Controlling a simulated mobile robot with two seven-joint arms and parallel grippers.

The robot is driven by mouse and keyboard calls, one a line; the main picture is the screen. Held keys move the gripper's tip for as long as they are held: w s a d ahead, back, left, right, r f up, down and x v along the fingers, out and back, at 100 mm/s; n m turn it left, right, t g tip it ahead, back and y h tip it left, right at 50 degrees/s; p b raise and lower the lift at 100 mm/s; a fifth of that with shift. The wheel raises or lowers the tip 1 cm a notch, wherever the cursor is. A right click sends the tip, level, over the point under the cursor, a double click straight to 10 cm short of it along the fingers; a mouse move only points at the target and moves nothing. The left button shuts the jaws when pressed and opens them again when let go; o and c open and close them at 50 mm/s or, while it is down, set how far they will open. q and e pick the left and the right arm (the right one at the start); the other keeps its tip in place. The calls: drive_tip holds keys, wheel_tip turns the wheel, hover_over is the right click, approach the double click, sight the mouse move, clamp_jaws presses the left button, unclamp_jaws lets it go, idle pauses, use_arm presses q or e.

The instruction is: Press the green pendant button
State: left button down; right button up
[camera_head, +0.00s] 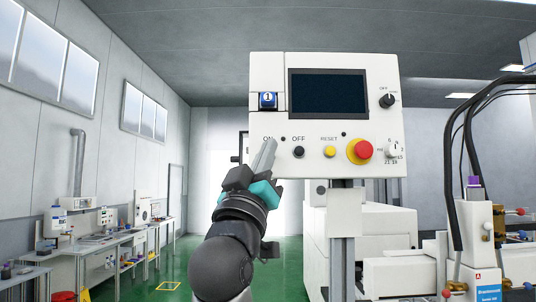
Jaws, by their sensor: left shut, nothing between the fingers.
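The control pendant (350,179) is a white box on a grey post, with a dark screen (327,93). No green button shows; the fingers cover the spot under ON. I cannot tell whether the fingertips touch the panel. My right gripper is out of view.
Rotary knobs (387,101) sit at the pendant's right side. White machinery (388,238) stands behind it, and equipment with black cables (452,160) is at the right. A workbench (92,246) lines the left wall. Green floor (180,262) is open between bench and arm.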

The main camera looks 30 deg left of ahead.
use_arm(q)
drive_tip(key=shift+w+a, duration=0.45)
drive_tip(key=shift+w, duration=0.3)
drive_tip(key=shift+w+a, duration=0.45)
drive_tip(key=shift+w, duration=0.3)
drive_tip(key=shift+w, duration=0.1)
idle(0.9)
drive_tip(key=shift+w+a+p, duration=0.2)
drive_tip(key=shift+w+p, duration=0.05)
drive_tip(key=shift+p, duration=0.05)
drive_tip(key=shift+w+a, duration=0.25)
drive_tip(key=shift+w, duration=0.15)
idle(0.7)
drive_tip(key=shift+s, duration=0.1)
drive_tip(key=shift+s+d, duration=0.45)
drive_tip(key=shift+s, duration=0.2)
